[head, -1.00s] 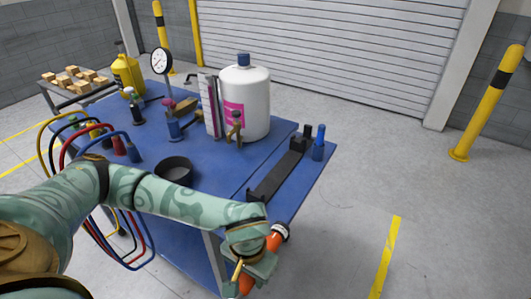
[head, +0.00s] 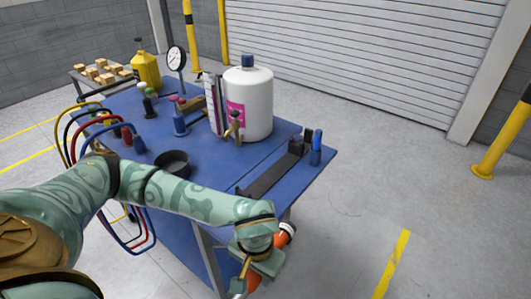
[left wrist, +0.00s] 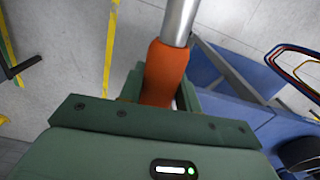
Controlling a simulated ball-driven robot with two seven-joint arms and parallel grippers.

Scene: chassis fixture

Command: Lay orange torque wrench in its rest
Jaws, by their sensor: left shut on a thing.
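The orange torque wrench (head: 286,233) is in my left gripper (head: 262,263), beyond the near right corner of the blue table. In the left wrist view the wrench's orange handle (left wrist: 167,72) sits between the green fingers (left wrist: 163,92), and its silver shaft runs up out of frame. A long dark holder (head: 268,180), which looks like the rest, lies along the table's right edge with a black block at its far end. The gripper is apart from it, nearer to me. My right gripper is not in view.
A blue upright piece (head: 316,148) stands beside the holder's far end. A white jug (head: 248,105), a black round dish (head: 172,164) and a dial gauge (head: 176,58) stand on the table (head: 215,178). Looped hoses (head: 72,150) hang at the left. Floor right of the table is clear.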

